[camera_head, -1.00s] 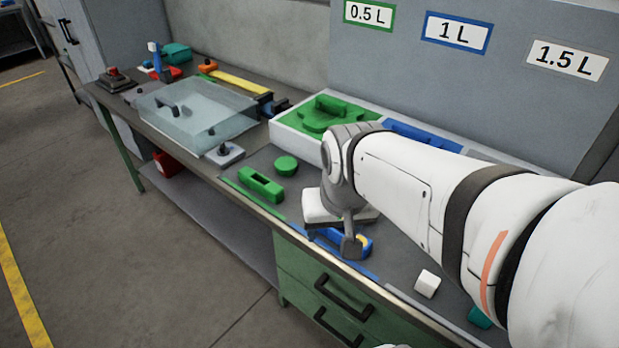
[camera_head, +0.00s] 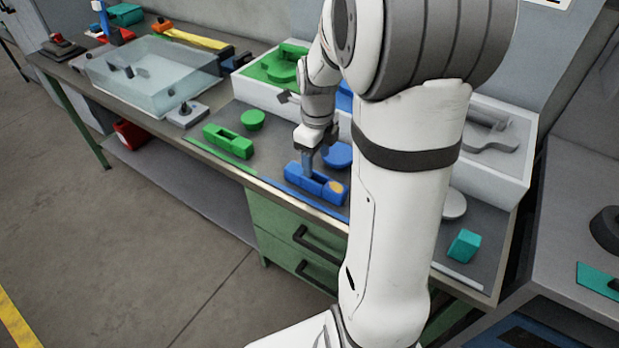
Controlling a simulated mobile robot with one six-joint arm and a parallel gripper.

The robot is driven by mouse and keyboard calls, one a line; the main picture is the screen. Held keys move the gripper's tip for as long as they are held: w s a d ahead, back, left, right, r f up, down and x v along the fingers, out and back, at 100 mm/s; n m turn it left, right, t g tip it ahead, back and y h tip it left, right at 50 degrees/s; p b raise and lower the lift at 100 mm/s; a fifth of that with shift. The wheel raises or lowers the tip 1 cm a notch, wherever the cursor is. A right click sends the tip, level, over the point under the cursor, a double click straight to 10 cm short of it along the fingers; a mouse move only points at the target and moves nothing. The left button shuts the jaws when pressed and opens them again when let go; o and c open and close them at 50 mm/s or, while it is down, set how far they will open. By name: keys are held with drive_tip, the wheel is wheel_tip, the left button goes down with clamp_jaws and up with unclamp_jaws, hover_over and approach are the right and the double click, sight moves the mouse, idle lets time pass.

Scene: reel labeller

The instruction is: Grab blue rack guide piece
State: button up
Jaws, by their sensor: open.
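My gripper (camera_head: 308,170) points down at the left-middle part of this piece and is open. One grey finger shows against the block; the other is hidden, so I cannot tell whether the fingers straddle it or touch it.
A blue disc (camera_head: 338,155) sits just behind the piece. A green guide piece (camera_head: 228,141) and green disc (camera_head: 253,120) lie to the left. A white tray (camera_head: 522,160) stands behind. A teal block (camera_head: 464,245) lies right. My arm hides the bench's middle right.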

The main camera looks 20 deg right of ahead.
sight(316, 179)
wheel_tip(316, 179, down, 8)
drive_tip(key=shift+r, duration=0.1)
idle(0.4)
drive_tip(key=shift+c, duration=0.2)
drive_tip(key=c, duration=1.2)
drive_tip(key=shift+o, duration=0.2)
